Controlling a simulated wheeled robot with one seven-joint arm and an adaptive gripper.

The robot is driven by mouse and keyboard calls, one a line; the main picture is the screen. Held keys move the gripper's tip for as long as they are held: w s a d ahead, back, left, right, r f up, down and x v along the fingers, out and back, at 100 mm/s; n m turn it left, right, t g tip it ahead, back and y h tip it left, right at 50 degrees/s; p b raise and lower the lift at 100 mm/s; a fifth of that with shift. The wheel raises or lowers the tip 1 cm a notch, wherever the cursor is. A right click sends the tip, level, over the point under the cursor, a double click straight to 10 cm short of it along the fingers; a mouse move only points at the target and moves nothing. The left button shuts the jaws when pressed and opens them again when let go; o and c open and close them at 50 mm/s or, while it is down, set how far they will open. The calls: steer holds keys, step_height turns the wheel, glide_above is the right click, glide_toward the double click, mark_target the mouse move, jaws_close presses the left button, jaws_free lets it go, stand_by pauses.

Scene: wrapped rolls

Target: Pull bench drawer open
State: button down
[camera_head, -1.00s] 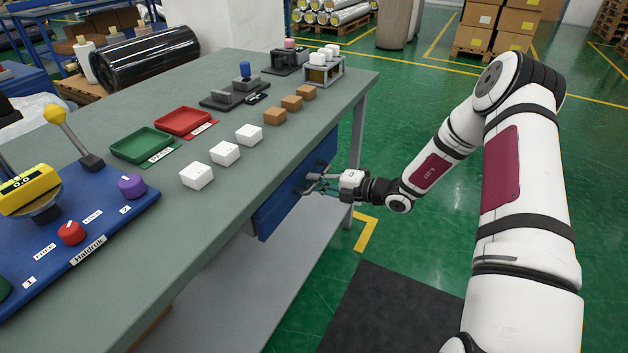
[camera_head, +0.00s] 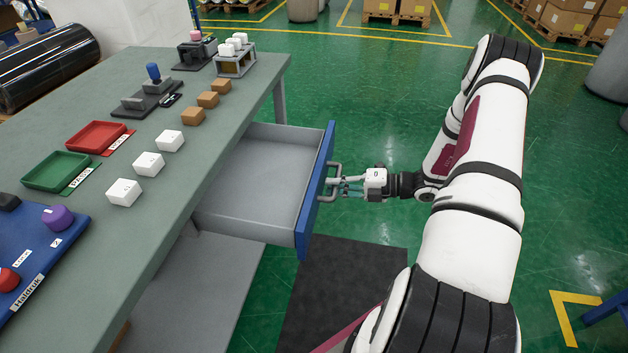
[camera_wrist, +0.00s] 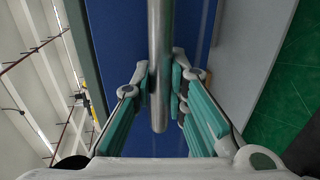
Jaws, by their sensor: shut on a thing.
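The bench drawer (camera_head: 262,180) stands out from the bench with its grey inside showing and empty. Its blue front (camera_head: 318,190) faces right and also fills the middle of the wrist view (camera_wrist: 205,35). A metal bar handle (camera_head: 331,182) is on that front. My gripper (camera_head: 345,184) is at the handle, with its arm reaching in from the right. In the wrist view, the teal-padded fingers (camera_wrist: 168,88) are closed on either side of the handle bar (camera_wrist: 160,60).
The green-topped bench (camera_head: 190,205) carries white boxes (camera_head: 148,164), brown blocks (camera_head: 207,99), a red tray (camera_head: 95,136) and a green tray (camera_head: 55,171). A dark mat (camera_head: 340,290) lies below the drawer. Green floor right of the drawer is open.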

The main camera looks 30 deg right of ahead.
steer(key=shift+f+v, duration=0.2)
steer(key=shift+v, duration=0.75)
steer(key=c, duration=1.6)
jaws_free()
steer(key=shift+o, duration=0.2)
steer(key=shift+d, duration=0.1)
steer(key=v, duration=1.2)
